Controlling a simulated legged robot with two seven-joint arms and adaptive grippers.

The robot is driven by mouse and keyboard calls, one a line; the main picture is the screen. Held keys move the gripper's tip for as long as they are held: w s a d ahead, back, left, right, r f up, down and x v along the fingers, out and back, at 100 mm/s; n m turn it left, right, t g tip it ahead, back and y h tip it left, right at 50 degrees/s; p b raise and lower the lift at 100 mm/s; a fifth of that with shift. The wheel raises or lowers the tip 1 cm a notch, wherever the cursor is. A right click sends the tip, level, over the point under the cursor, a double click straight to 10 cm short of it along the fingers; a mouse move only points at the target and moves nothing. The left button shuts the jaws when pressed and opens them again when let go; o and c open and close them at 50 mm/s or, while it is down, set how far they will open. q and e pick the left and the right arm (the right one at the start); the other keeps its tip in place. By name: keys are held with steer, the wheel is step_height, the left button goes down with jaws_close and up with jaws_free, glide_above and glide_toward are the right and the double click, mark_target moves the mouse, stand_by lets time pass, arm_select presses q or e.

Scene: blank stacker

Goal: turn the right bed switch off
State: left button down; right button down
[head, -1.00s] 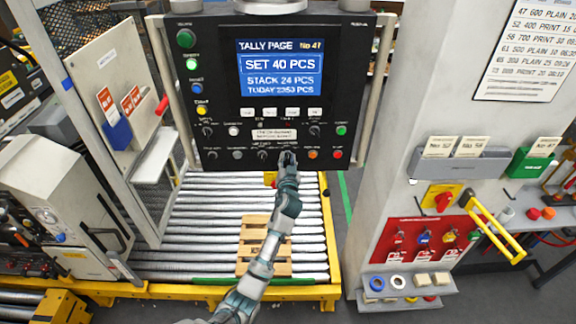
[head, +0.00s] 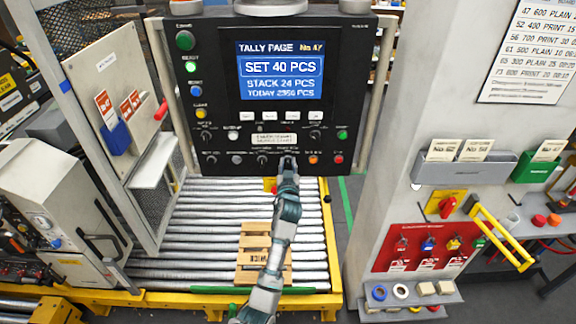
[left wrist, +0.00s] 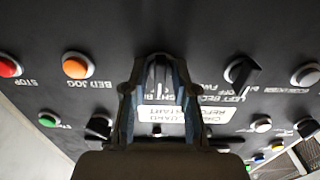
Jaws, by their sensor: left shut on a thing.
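The black control panel (head: 225,150) faces me, with a row of knobs and buttons along its bottom. My left gripper (head: 288,165) is at that row, left of the orange button (head: 313,159). In the left wrist view, which is upside down, the gripper (left wrist: 158,85) is shut on the right bed switch (left wrist: 158,72), a dark knob with a pale line between the two fingers. Its label is partly covered, and the fingers hide much of the knob. The left bed switch (left wrist: 243,72) stands beside it, turned at a slant. My right gripper is out of view.
The orange bed jog button (left wrist: 77,66) and the red stop button (left wrist: 8,67) are close to the gripper. Below the panel is a roller bed (head: 195,215) with a wooden pallet (head: 252,258). A grey pillar (head: 395,120) stands at the right.

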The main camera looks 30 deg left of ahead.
arm_select(q)
steer(key=c, duration=1.2)
jaws_free()
steer(key=shift+f, duration=0.15)
steer(key=v, duration=1.2)
